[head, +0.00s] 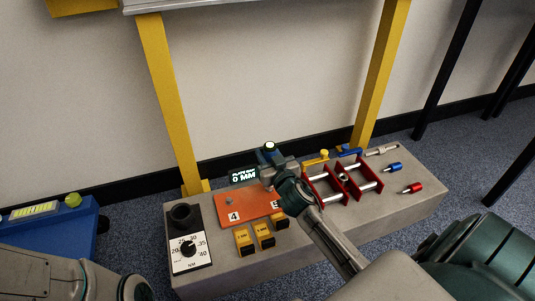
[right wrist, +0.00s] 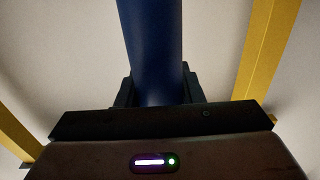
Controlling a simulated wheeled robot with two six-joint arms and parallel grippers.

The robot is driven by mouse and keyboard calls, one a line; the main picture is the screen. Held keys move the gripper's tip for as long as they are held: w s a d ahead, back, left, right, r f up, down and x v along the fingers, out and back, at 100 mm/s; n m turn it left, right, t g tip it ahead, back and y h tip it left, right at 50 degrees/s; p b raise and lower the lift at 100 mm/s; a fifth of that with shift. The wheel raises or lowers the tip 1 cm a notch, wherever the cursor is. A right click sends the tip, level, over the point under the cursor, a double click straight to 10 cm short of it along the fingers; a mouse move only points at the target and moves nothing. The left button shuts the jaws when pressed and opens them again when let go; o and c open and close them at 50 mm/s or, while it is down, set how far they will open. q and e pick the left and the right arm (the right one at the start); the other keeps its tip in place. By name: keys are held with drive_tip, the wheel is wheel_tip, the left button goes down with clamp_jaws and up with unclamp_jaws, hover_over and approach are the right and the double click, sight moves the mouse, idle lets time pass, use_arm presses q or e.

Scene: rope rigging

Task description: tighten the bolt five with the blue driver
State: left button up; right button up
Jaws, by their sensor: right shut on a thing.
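The blue driver (right wrist: 152,50) stands between the jaws of my right gripper (head: 272,172), which is shut on it. In the head view only its dark blue top (head: 269,152) shows above the jaws, and it looks roughly upright. The gripper is over the right part of the orange plate (head: 236,215). The plate carries a label 4 at left, with a small grey bolt above it, and a partly covered label 5 (head: 276,204) at right. Bolt five and the driver's tip are hidden behind my gripper and wrist. My left gripper is out of view.
A grey block (head: 410,212) bears the plate, a dial panel (head: 189,251), a dark round holder (head: 182,215), yellow blocks (head: 264,235), a red frame (head: 343,184), and blue and red tools at right. A display (head: 243,175) reads 0 MM. Yellow posts (head: 169,97) stand behind.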

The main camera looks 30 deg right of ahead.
drive_tip(key=shift+f+b, duration=0.8)
drive_tip(key=shift+b, duration=0.05)
idle(0.9)
drive_tip(key=shift+f+b, duration=0.65)
drive_tip(key=shift+f, duration=0.1)
idle(1.5)
